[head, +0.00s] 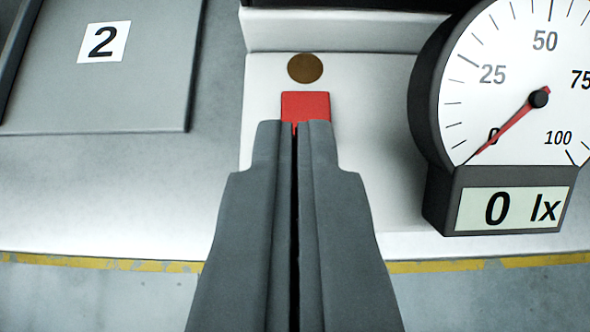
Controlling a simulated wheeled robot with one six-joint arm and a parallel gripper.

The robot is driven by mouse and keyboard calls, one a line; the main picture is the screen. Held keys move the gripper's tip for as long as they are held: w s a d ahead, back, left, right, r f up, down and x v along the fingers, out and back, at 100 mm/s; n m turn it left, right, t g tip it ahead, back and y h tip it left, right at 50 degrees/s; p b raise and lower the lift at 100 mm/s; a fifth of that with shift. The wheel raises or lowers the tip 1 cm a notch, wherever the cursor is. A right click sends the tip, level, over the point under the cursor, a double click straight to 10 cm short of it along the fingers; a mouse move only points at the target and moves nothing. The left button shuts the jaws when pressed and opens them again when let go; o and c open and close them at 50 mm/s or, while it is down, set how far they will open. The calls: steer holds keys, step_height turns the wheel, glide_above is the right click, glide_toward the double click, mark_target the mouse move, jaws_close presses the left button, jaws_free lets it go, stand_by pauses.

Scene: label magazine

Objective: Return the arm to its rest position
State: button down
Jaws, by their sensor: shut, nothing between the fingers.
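My gripper (295,128) is in the middle of the head view, its two grey fingers side by side with only a thin dark line between them. It is shut and holds nothing. Its fingertips overlap the lower part of a red block or button (305,105) on a pale housing (375,130). I cannot tell whether the tips touch the red part or are above it. A round brown disc (305,68) sits just beyond the red part.
A round gauge (515,90) at the right has its needle at 0, and its display (515,208) reads 0 lx. A grey panel (150,90) marked 2 is at the upper left. A worn yellow line (110,263) runs along the front. The surface at the left is clear.

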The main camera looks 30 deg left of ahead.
steer(key=shift+s+r, duration=0.1)
stand_by(0.4)
steer(key=s+d+r+m+t+h, duration=0.2)
steer(key=s+d, duration=0.4)
steer(key=s, duration=0.6)
steer(key=s+d+r+m+t+h, duration=0.2)
steer(key=s+d+r, duration=0.3)
steer(key=s, duration=0.6)
steer(key=s+d+r+m+t+h, duration=0.2)
steer(key=s+d+r+t, duration=0.1)
steer(key=s+d, duration=0.6)
steer(key=s+t, duration=0.1)
steer(key=s, duration=0.2)
steer(key=shift+s+d+r+m+t, duration=0.2)
steer(key=shift+s+d+m+t, duration=0.1)
steer(key=shift+s+m, duration=0.1)
steer(key=c, duration=2.2)
jaws_free()
